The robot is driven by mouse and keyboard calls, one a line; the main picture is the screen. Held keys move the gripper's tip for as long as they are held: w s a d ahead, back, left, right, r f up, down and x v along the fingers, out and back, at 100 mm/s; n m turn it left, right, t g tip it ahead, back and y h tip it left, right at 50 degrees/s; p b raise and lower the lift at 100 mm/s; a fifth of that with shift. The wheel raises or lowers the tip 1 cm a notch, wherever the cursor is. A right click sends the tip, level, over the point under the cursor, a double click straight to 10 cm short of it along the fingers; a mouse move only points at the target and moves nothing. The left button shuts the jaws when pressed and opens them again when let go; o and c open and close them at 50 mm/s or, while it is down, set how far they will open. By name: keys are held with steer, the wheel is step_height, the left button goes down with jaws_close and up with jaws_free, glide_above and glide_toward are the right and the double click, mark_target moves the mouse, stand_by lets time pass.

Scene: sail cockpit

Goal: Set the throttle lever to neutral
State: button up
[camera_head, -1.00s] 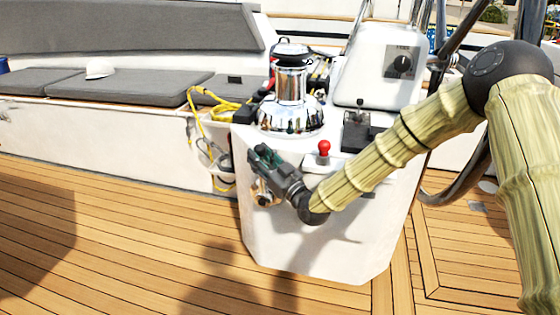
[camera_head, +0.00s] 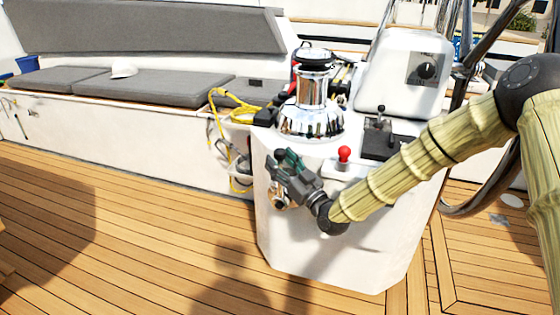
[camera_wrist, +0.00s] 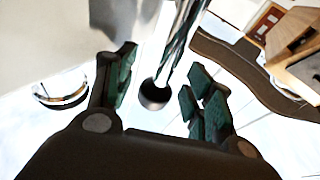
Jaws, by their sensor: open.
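In the wrist view, a shiny metal lever (camera_wrist: 183,42) with a dark round knob (camera_wrist: 154,95) reaches down between the fingers of my gripper (camera_wrist: 163,80). It looks like the throttle lever. The green-padded fingers are open, one on each side, with gaps to the knob. In the head view, my gripper (camera_head: 284,168) is at the left front side of the white pedestal (camera_head: 335,250). Chrome hardware (camera_head: 278,197) shows just below it; the lever itself is mostly hidden there by the gripper. Its exact setting cannot be told.
A chrome winch (camera_head: 312,105), a red-knobbed lever (camera_head: 344,154) and a small black lever on a black box (camera_head: 380,130) stand on the pedestal. Yellow rope (camera_head: 236,105) hangs to the left. Grey cushions (camera_head: 180,88) line the bench. The teak deck (camera_head: 120,235) is open at the left front.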

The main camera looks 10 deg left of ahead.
steer(key=v, duration=1.1)
steer(key=shift+s+d, duration=0.1)
steer(key=s+d+f+m+g+h, duration=0.2)
steer(key=s+d+f+h, duration=0.15)
steer(key=f, duration=0.55)
steer(key=s+d+f+m+g+h, duration=0.15)
steer(key=s+f, duration=0.25)
steer(key=f, duration=0.5)
steer(key=s+d+f+m+g+h, duration=0.2)
steer(key=s+d+f+h, duration=0.15)
steer(key=f, duration=0.55)
steer(key=s+d+f+m+g+h, duration=0.1)
steer(key=s+d+f+g+h, duration=0.1)
steer(key=s+d+f, duration=0.45)
steer(key=s+d+f+m+g+h, duration=0.1)
steer(key=s+d+f+g+h, duration=0.15)
steer(key=s, duration=0.65)
steer(key=s+d+f+m+g+h, duration=0.1)
steer(key=s+d+f+m+g, duration=0.1)
steer(key=s+d+f, duration=0.45)
steer(key=s+d+g+h, duration=0.2)
steer(key=s+d, duration=0.1)
steer(key=s, duration=0.6)
step_height(320, 180, up, 31)
steer(key=p, duration=3)
steer(key=shift+s+d+m+p, duration=0.15)
steer(key=shift+s+m+p, duration=0.2)
steer(key=shift+s+m, duration=0.1)
